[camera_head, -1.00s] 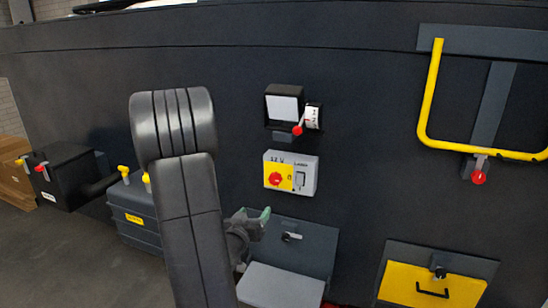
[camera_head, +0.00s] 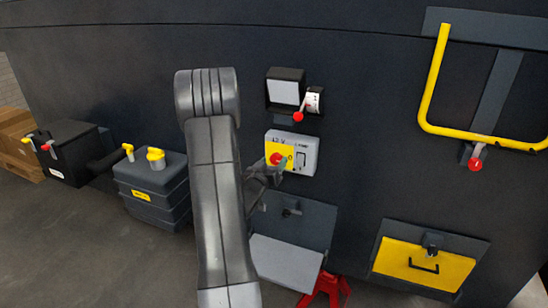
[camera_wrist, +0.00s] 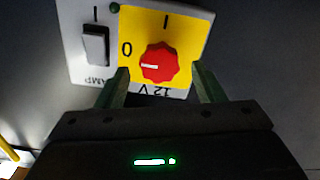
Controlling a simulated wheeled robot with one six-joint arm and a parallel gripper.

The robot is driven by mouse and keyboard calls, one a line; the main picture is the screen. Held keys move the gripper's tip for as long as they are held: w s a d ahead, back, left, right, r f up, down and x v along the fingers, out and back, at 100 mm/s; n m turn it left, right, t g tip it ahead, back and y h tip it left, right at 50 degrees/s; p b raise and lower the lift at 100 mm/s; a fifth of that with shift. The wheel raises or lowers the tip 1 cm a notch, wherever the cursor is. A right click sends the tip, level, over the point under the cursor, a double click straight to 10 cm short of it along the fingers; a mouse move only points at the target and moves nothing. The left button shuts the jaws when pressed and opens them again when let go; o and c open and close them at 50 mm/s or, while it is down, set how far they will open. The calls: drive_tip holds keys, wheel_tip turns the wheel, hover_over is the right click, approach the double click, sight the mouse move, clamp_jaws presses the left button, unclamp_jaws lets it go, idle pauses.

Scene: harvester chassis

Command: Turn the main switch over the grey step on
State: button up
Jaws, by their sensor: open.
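The main switch is a red knob (camera_wrist: 158,64) on a yellow plate (camera_wrist: 184,24) marked 0 and I. Its white mark points toward the 0. In the head view the red knob (camera_head: 276,159) sits on the 12 V box (camera_head: 304,160), above the grey step (camera_head: 285,262). My gripper (camera_head: 278,170) is in front of the box's lower left part. In the wrist view my gripper (camera_wrist: 160,78) is open, with one green finger on each side of the knob's lower part. I cannot tell whether the fingers touch it.
A rocker switch (camera_wrist: 95,45) is beside the yellow plate. Above the box are a grey-faced unit (camera_head: 284,91) and a red-tipped lever (camera_head: 298,116). A yellow rail (camera_head: 432,90) and yellow hatch (camera_head: 410,264) are at right, a dark tank (camera_head: 150,180) at left.

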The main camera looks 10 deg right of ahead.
drive_tip(key=shift+x, duration=0.85)
drive_tip(key=shift+c, duration=0.4)
drive_tip(key=c, duration=0.9)
